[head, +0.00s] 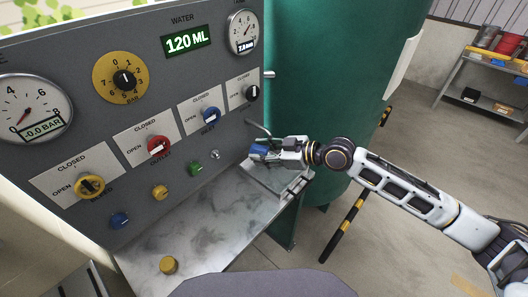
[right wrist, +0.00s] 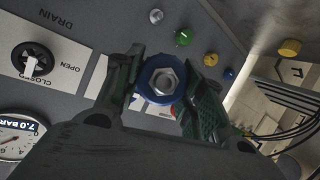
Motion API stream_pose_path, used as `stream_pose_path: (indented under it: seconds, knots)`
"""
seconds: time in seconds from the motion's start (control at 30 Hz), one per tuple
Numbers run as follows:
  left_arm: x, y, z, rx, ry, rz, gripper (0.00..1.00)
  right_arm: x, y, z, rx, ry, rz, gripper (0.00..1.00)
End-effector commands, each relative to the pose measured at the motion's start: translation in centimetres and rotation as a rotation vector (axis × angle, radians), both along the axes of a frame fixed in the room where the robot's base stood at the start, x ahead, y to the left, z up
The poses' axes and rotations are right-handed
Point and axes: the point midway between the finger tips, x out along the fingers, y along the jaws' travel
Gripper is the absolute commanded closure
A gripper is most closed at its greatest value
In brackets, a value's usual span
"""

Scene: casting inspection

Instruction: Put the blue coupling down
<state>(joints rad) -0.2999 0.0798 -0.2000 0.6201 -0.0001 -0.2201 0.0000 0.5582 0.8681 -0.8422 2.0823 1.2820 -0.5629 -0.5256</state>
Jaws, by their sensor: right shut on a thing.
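The blue coupling (head: 258,149) is in my right gripper (head: 274,151), near the right end of the panel's lower ledge. In the right wrist view the coupling (right wrist: 145,78) is a blue ring with a metal hex centre, held between the two dark fingers. My right gripper is shut on it. In the head view it appears above a grey tray-like surface (head: 284,184) at the ledge's right end; I cannot tell whether it touches anything. My left gripper is not in view.
The grey control panel (head: 75,140) carries valve knobs, gauges and small blue, yellow, green and silver fittings. A yellow piece (head: 168,265) stands on the marbled ledge (head: 190,232), whose middle is clear. A green tank (head: 335,80) stands close behind my right arm.

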Motion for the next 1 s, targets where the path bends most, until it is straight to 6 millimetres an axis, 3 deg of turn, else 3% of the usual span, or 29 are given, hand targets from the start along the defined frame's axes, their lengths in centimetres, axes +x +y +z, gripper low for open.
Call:
stream_pose_path:
  seconds: [1.0]
  knots:
    - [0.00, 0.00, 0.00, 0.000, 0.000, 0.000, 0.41, 0.13, 0.24, 0.97, -0.003, -0.001, -0.086, 0.89]
